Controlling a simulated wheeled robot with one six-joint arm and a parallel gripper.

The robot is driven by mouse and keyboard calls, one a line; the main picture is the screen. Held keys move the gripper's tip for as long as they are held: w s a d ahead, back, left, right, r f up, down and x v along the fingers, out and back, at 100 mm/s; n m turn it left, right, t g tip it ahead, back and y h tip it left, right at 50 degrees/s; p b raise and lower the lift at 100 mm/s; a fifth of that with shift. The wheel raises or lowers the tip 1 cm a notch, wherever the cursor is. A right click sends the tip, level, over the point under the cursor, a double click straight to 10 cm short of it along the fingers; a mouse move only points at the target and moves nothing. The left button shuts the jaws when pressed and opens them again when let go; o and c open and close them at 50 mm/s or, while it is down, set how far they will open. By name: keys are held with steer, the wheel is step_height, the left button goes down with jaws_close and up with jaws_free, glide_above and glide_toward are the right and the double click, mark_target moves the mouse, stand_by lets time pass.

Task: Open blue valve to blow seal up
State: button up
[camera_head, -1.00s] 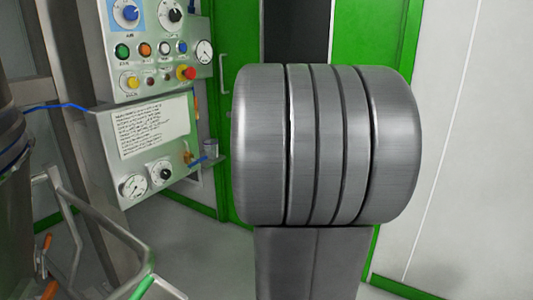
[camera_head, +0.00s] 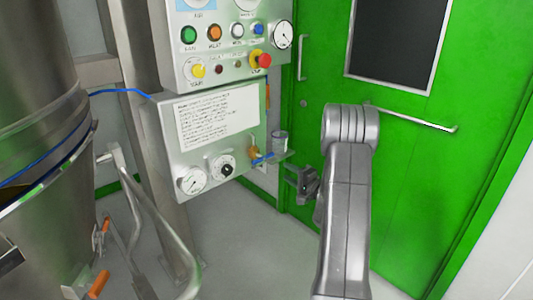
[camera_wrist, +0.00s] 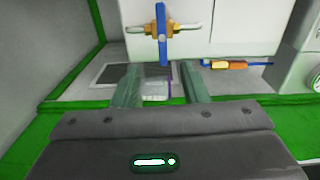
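The blue valve has a brass body with a blue lever (camera_head: 263,158) at the lower right edge of the control panel. In the wrist view a blue lever (camera_wrist: 162,40) stands upright across a brass body with pale pipe ends, ahead of the fingers. My gripper (camera_head: 305,183) is to the right of and slightly below the valve in the head view. In the wrist view my gripper (camera_wrist: 160,82) has its two fingers apart with nothing held. The lever's lower end lines up with the gap; its distance is unclear.
A clear cup (camera_head: 280,142) stands on a small bracket beside the valve. The panel (camera_head: 205,140) carries dials and a text sheet. A steel vessel (camera_head: 45,110) and bent pipe frame (camera_head: 150,215) stand left. A green door (camera_head: 430,170) is behind my arm. Grey floor is clear between.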

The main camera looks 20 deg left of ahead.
mark_target(264, 159)
steer(key=b+x, duration=0.2)
steer(key=x, duration=1.2)
steer(key=shift+s+a+r, duration=0.15)
steer(key=shift+s+r, duration=0.05)
jaws_close()
